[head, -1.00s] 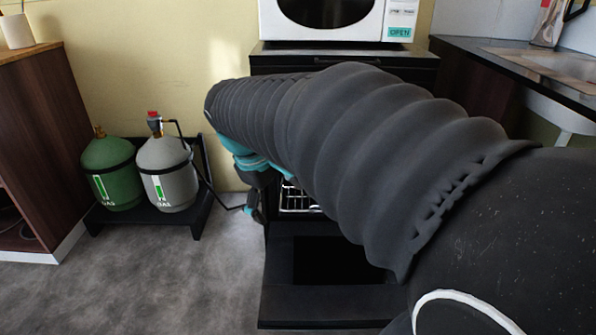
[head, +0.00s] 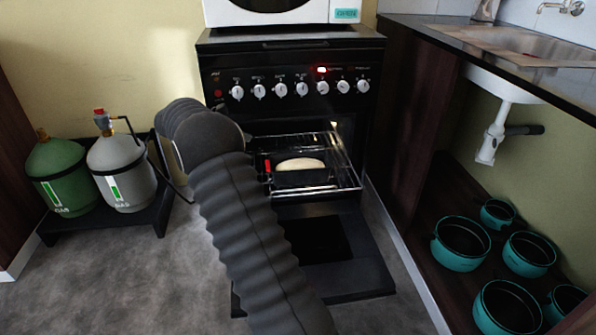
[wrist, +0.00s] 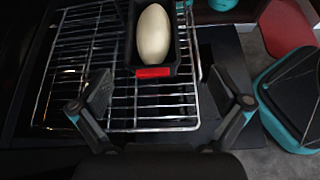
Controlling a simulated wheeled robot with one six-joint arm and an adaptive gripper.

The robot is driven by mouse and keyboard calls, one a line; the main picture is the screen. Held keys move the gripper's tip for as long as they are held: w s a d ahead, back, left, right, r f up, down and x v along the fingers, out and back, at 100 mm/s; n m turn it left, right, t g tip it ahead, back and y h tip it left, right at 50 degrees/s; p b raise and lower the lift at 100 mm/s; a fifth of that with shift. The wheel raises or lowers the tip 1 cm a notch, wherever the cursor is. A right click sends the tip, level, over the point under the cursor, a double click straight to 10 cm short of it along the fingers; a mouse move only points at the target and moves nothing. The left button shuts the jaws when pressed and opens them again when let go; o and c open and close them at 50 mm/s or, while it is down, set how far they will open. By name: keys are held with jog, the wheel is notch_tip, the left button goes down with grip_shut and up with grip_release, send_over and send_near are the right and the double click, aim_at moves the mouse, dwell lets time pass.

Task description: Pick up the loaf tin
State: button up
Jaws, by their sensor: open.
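The loaf tin (head: 303,180) is a dark rectangular tin holding a pale loaf. It sits on the wire rack (head: 346,184) inside the open oven. In the wrist view the tin (wrist: 174,68) is at the top middle, with a red patch (wrist: 153,72) on its near end. My gripper (wrist: 163,100) is open and empty, its two fingers apart on either side below the tin. It does not touch the tin. In the head view my arm hides the gripper.
The black oven (head: 290,68) has its door (head: 370,268) folded down. A white microwave (head: 345,12) stands on top. Two gas bottles, green (head: 60,178) and grey (head: 122,172), stand at left. Several teal pots (head: 462,243) stand on a shelf at right. Grey floor is clear in front.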

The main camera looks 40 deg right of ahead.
aim_at(292, 161)
jog(key=shift+n+g, duration=0.3)
jog(key=shift+g, duration=0.1)
jog(key=x, duration=0.5)
jog(key=w+x, duration=0.1)
jog(key=x, duration=0.4)
jog(key=w+f+x, duration=0.1)
jog(key=x, duration=0.4)
jog(key=shift+w+d, duration=0.1)
jog(key=shift+d, duration=0.25)
jog(key=shift+r+h, duration=0.1)
jog(key=shift+h, duration=0.2)
jog(key=c, duration=0.9)
